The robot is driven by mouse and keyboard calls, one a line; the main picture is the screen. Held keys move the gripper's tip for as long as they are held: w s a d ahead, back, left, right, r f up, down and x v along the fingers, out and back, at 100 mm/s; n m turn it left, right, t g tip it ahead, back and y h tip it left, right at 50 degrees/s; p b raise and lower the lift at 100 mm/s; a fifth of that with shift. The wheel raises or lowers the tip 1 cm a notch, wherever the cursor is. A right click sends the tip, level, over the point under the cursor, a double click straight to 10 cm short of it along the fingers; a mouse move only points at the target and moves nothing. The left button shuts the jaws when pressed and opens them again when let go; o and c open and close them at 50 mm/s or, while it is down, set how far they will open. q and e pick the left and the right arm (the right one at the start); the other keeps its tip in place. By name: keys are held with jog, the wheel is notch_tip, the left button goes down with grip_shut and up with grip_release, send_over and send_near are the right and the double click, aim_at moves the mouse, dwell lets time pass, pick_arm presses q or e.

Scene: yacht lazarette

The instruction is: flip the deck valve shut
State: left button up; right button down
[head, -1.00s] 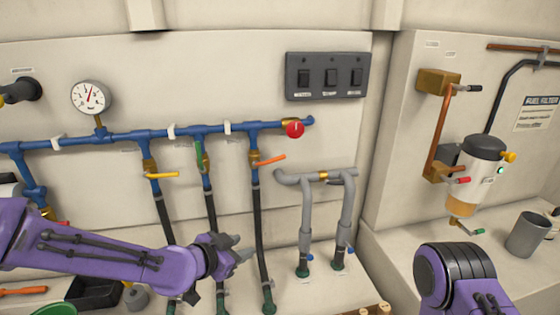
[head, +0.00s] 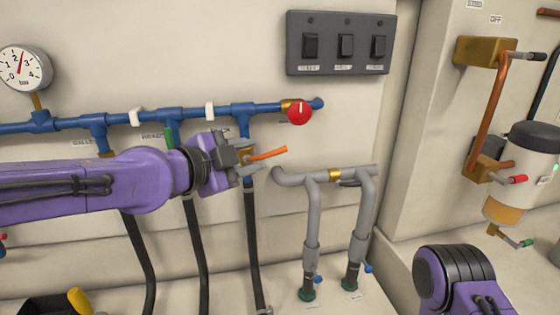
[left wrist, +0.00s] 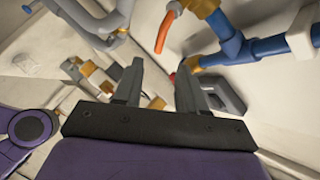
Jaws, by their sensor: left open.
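The valve with the orange lever (head: 268,154) is on the third drop from the blue pipe; its name label is not readable, so I cannot confirm it is the deck valve. The lever sticks out to the right, tilted slightly up, across the vertical line. My left gripper (head: 250,157) is open beside this valve and partly hides its brass body. In the left wrist view the orange lever (left wrist: 165,32) shows above the open fingers (left wrist: 158,78), not visibly between them. My right arm shows at lower right; its gripper is out of view.
A red round knob (head: 300,112) ends the blue pipe (head: 190,114), just right of the valve. Grey pipes (head: 312,215) stand to the lower right. A switch panel (head: 340,43) is above. A pressure gauge (head: 22,66) is at left. Black hoses (head: 253,235) hang below.

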aim_at(274, 154)
pick_arm(q)
jog(key=p+x, duration=0.3)
jog(key=x, duration=0.7)
jog(key=shift+w+f+p, duration=0.15)
jog(key=shift+w+p, duration=0.05)
jog(key=shift+p, duration=0.1)
jog(key=shift+w+d+f, duration=0.15)
jog(key=shift+w+f, duration=0.05)
jog(key=shift+w, duration=0.15)
jog(key=shift+s, duration=0.1)
grip_shut()
jog(key=shift+r+p, duration=0.1)
jog(key=shift+p, duration=0.2)
jog(key=p, duration=0.1)
jog(key=m+g+y+p, duration=0.1)
jog(key=shift+d+f+p, duration=0.1)
jog(key=shift+f+p, duration=0.2)
jog(key=shift+p, duration=0.1)
jog(key=shift+f+y+p, duration=0.3)
jog(key=shift+f+y, duration=0.2)
jog(key=shift+f, duration=0.25)
